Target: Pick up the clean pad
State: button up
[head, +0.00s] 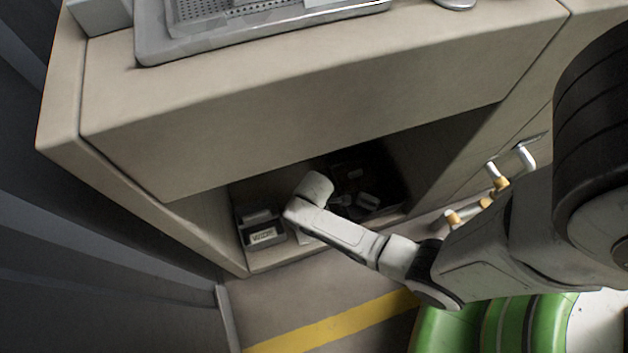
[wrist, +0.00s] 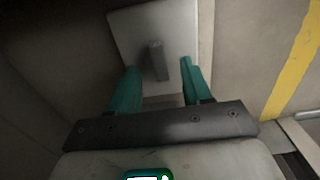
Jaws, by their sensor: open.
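In the wrist view, a pale square plate (wrist: 180,22) with a short dark grey upright tab (wrist: 158,62) lies ahead of my gripper. It looks like the clean pad, but no mark confirms this. My gripper (wrist: 160,65) is open, with its two teal fingers apart. The tab appears between the fingertips in the picture, with a gap on both sides. I cannot tell whether the fingertips reach down beside it. In the head view my arm reaches into the low open compartment (head: 412,170) of the cabinet, and the fingers are hidden behind it.
A small grey labelled bin (head: 262,237) stands left of my wrist in the compartment. Dark items with small grey pieces (head: 366,201) lie to the right. The beige cabinet front (head: 320,100) overhangs the opening. A yellow floor stripe (head: 335,322) runs outside.

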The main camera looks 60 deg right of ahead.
notch_tip(320, 180, down, 2)
jog(key=shift+f+b, duration=0.15)
jog(key=shift+b, duration=0.25)
jog(key=shift+c, duration=0.2)
grip_shut()
